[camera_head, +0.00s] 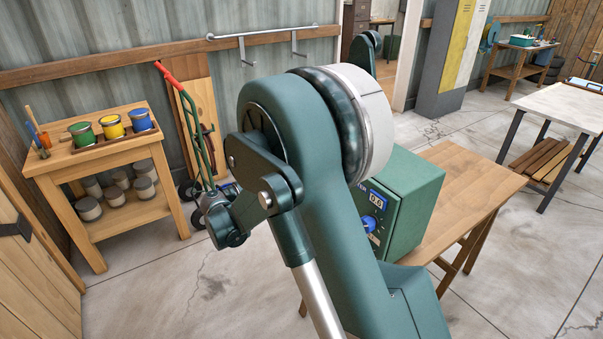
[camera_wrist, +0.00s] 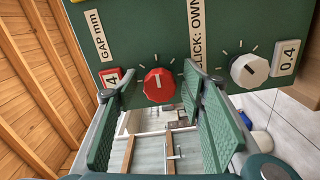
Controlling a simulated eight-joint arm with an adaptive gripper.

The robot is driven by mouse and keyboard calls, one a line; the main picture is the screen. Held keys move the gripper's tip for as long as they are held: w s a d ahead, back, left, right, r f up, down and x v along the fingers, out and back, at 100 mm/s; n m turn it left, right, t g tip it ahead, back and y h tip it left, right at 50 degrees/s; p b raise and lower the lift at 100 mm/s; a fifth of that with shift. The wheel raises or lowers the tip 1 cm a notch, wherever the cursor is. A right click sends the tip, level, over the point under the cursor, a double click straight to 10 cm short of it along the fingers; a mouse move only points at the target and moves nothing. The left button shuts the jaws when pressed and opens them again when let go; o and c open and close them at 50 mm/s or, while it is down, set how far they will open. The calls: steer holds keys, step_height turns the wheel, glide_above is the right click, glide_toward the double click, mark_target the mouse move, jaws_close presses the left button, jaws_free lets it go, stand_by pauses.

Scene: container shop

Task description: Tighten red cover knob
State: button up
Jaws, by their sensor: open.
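In the wrist view, a red knob (camera_wrist: 158,86) with a white pointer line sits on a dark green panel (camera_wrist: 150,40). My gripper (camera_wrist: 149,92) is open and empty, its green-padded fingers spread with one tip on each side of the red knob. The tips are close to the panel; I cannot tell whether they touch it. A red-framed display (camera_wrist: 112,77) left of the knob is partly hidden by the left fingertip, with a "4" showing. In the head view, the green box (camera_head: 413,195) stands on a wooden table, partly behind my arm; the red knob is hidden there.
A white knob (camera_wrist: 249,70) with a 0.4 display (camera_wrist: 287,56) is right of the right finger. In the head view, a blue knob (camera_head: 369,224) sits below a 0.6 display (camera_head: 377,200). The wooden table (camera_head: 465,190) is bare right of the box.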

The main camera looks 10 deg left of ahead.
steer(key=v, duration=1.2)
steer(key=shift+r, duration=0.1)
stand_by(0.4)
steer(key=d+r+m+g+y+p, duration=0.1)
steer(key=d+r+g+y+p, duration=0.25)
steer(key=d, duration=0.85)
steer(key=s+d+r+m+g+y+p, duration=0.15)
steer(key=s+d+g+y, duration=0.25)
steer(key=s+d, duration=0.45)
steer(key=s+d+f+n+y+b, duration=0.2)
steer(key=s+d+f, duration=0.2)
steer(key=s+d, duration=0.6)
steer(key=s+d+f+n+y+b, duration=0.2)
steer(key=s+d+f+n+b, duration=0.15)
steer(key=s+d, duration=0.6)
steer(key=s+d+r+m+t+y, duration=0.1)
steer(key=d+r+m, duration=0.3)
steer(key=d+m, duration=0.4)
steer(key=shift+s+r+m+t, duration=0.2)
steer(key=shift+m+t, duration=0.25)
steer(key=shift+m, duration=0.45)
